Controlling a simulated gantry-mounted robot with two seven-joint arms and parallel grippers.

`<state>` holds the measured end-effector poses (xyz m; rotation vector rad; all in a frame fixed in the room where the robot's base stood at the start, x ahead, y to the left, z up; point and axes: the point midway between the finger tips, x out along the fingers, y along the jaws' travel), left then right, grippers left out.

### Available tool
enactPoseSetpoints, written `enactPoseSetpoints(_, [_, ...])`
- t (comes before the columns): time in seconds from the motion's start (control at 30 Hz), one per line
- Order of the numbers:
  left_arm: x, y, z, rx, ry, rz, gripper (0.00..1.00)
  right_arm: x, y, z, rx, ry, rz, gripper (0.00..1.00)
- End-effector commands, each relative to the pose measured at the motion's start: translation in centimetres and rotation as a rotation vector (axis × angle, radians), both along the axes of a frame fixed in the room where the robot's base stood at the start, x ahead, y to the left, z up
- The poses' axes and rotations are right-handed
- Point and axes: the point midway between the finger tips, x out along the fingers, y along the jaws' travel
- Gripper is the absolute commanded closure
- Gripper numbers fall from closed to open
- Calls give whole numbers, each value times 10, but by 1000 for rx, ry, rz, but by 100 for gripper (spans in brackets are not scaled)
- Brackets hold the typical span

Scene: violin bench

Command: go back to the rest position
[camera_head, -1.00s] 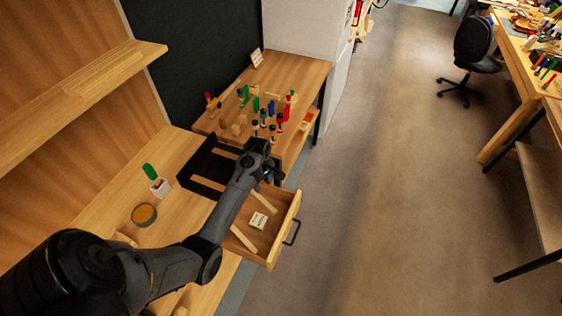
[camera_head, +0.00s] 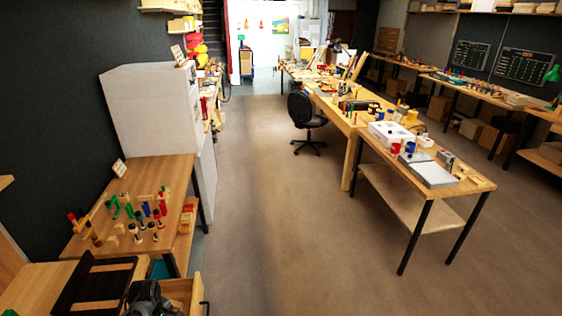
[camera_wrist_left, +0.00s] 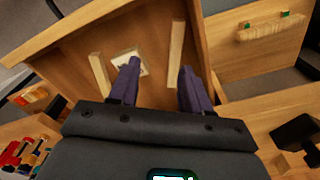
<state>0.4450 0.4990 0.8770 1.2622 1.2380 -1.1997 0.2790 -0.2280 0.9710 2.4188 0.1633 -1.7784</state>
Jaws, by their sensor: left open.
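My left gripper (camera_wrist_left: 155,85) is open, with its two dark purple fingers apart and nothing between them. In the left wrist view it hangs over an open wooden drawer (camera_wrist_left: 205,45). Inside the drawer lie a small pale block with dark marks (camera_wrist_left: 128,62) and wooden strips (camera_wrist_left: 177,52) (camera_wrist_left: 100,75). In the head view only the top of my left arm's wrist (camera_head: 147,298) shows at the bottom edge, beside the drawer (camera_head: 185,290); its fingers are hidden there. My right gripper is in neither view.
A side table (camera_head: 165,170) carries several coloured-handle tools. A grey cabinet (camera_head: 150,110) stands behind. A long workbench (camera_head: 470,190) and a black chair (camera_head: 300,115) stand right, with clear floor (camera_head: 270,220) between.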

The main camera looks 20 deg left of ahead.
Motion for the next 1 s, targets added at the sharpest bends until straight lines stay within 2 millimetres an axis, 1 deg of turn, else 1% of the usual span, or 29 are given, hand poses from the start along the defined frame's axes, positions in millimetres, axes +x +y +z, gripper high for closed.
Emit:
enactPoseSetpoints(0.17, [-15, -23, 6, 81, -5, -239, 52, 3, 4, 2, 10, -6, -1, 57])
enactPoseSetpoints(0.27, [-25, -44, 9, 120, -7, -400, 52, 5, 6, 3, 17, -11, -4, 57])
enactPoseSetpoints(0.37, [-39, -73, 13, 157, -10, -597, 52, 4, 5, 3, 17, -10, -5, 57])
enactPoseSetpoints(0.47, [-60, -116, 21, 188, -21, -844, 52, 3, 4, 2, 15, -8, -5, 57])
enactPoseSetpoints(0.5, [-70, -136, 25, 195, -30, -953, 52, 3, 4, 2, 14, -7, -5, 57])
enactPoseSetpoints(0.53, [-78, -151, 29, 200, -38, -1032, 52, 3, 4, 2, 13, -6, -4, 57])
enactPoseSetpoints(0.6, [-96, -185, 39, 207, -63, -1202, 52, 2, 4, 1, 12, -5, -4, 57])
enactPoseSetpoints(0.7, [-121, -225, 55, 208, -102, -1399, 52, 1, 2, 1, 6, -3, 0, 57])
enactPoseSetpoints(0.77, [-135, -245, 66, 209, -129, -1499, 52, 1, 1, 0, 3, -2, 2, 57])
enactPoseSetpoints(0.8, [-144, -258, 73, 207, -149, -1562, 52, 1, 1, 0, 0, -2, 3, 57])
enactPoseSetpoints(0.9, [-166, -287, 93, 203, -201, -1703, 52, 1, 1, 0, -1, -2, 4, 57])
enactPoseSetpoints(0.93, [-169, -293, 103, 204, -214, -1729, 52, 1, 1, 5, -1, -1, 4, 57])
enactPoseSetpoints(0.97, [-166, -289, 116, 207, -208, -1719, 52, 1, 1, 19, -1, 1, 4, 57])
enactPoseSetpoints(1.0, [-165, -288, 124, 208, -206, -1716, 52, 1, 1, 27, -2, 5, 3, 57])
